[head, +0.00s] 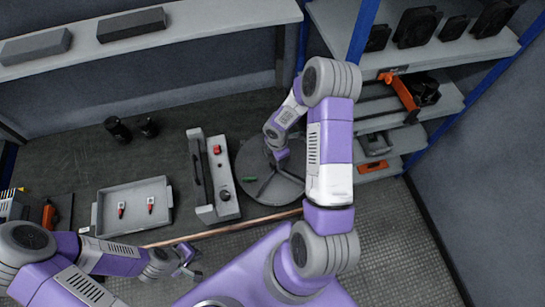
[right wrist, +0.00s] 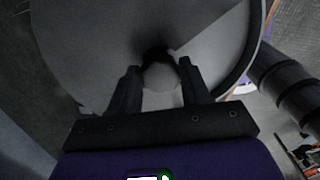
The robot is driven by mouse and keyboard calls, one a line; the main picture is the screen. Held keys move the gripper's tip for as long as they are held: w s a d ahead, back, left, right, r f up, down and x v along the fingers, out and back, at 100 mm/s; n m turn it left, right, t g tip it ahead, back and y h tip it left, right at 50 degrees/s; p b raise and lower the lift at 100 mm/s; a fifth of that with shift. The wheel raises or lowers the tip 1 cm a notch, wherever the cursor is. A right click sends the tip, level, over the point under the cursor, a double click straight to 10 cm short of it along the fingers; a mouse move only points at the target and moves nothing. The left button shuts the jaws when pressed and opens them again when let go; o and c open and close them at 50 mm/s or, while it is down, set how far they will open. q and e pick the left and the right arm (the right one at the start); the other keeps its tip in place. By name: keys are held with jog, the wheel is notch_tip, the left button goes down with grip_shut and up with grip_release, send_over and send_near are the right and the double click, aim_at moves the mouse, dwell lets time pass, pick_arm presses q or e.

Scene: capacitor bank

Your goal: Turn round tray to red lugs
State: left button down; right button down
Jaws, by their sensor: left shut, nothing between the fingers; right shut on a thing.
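The round grey tray (head: 288,190) lies on the bench right of centre, with dividers on it and a green piece (head: 250,179) in its left part. My right gripper (head: 279,160) is over the tray. In the right wrist view its fingers (right wrist: 160,85) are shut on a pale rounded knob (right wrist: 160,78), with the tray's surface (right wrist: 95,35) around it. I see no red lugs on the part of the round tray that shows. Two small red-and-white pieces (head: 121,208) lie in a rectangular grey tray (head: 98,212). My left gripper (head: 188,264) is shut and empty, in front of the bench.
A grey fixture (head: 226,192) with a red button stands left of the round tray. Black cylinders (head: 118,129) stand farther back. A shelf unit (head: 440,62) with black parts and an orange tool (head: 400,90) stands at right. Patterned floor (head: 385,240) is clear at lower right.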

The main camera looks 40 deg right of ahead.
dwell(0.5)
jog(key=c, duration=0.5)
grip_release()
notch_tip(320, 180, up, 8)
jog(key=shift+f+p, duration=0.15)
jog(key=shift+p, duration=0.65)
